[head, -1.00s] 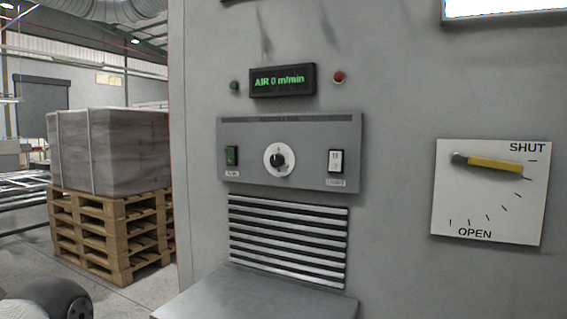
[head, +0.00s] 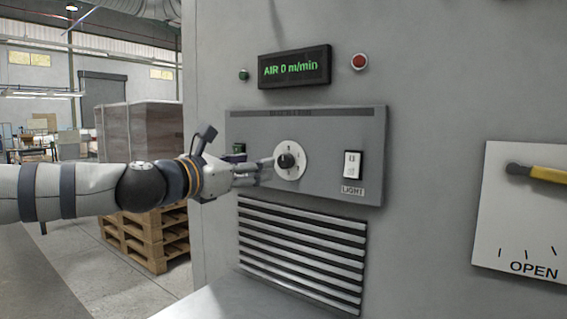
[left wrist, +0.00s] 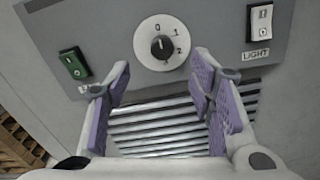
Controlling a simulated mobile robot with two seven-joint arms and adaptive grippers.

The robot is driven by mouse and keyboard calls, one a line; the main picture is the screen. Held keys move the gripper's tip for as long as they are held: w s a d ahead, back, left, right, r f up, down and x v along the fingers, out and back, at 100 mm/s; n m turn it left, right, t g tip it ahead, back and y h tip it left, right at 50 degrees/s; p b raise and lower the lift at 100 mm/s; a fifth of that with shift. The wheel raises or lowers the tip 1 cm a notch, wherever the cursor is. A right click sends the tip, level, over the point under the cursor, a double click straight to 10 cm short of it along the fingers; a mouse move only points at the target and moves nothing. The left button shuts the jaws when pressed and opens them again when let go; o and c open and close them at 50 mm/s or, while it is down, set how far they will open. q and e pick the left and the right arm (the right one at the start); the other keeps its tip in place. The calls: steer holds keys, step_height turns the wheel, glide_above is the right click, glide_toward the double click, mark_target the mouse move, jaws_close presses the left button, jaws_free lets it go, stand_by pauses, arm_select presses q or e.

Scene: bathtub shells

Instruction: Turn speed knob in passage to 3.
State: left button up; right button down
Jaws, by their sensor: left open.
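The speed knob is a black knob (head: 286,161) on a round white dial (head: 293,172), set in a grey control panel (head: 320,145). In the left wrist view the knob (left wrist: 162,46) sits in the dial, which shows 0, 1 and 2; its white mark points up, near 0. My left gripper (head: 262,170) is open in front of the panel, just left of the knob in the head view. In the left wrist view its purple-padded fingers (left wrist: 163,85) stand apart below the dial, with nothing between them. My right gripper is not in view.
A green switch (left wrist: 74,65) and a white light switch (head: 352,165) flank the knob. Above is a display (head: 294,67) reading AIR 0 m/min. Vent slats (head: 300,250) lie below. A yellow-handled lever (head: 540,173) is at right, a loaded pallet (head: 150,235) at left.

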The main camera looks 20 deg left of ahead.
mark_target(283, 162)
arm_select(q)
steer(key=x, duration=0.3)
steer(key=f+x, duration=0.1)
steer(key=x, duration=0.1)
steer(key=b+x, duration=0.1)
steer(key=x, duration=0.2)
steer(key=shift+w+d+f, duration=0.1)
steer(key=shift+w+f, duration=0.2)
steer(key=shift+w+d+r, duration=0.25)
steer(key=shift+w, duration=0.25)
steer(key=c, duration=1.2)
steer(key=shift+o, duration=0.2)
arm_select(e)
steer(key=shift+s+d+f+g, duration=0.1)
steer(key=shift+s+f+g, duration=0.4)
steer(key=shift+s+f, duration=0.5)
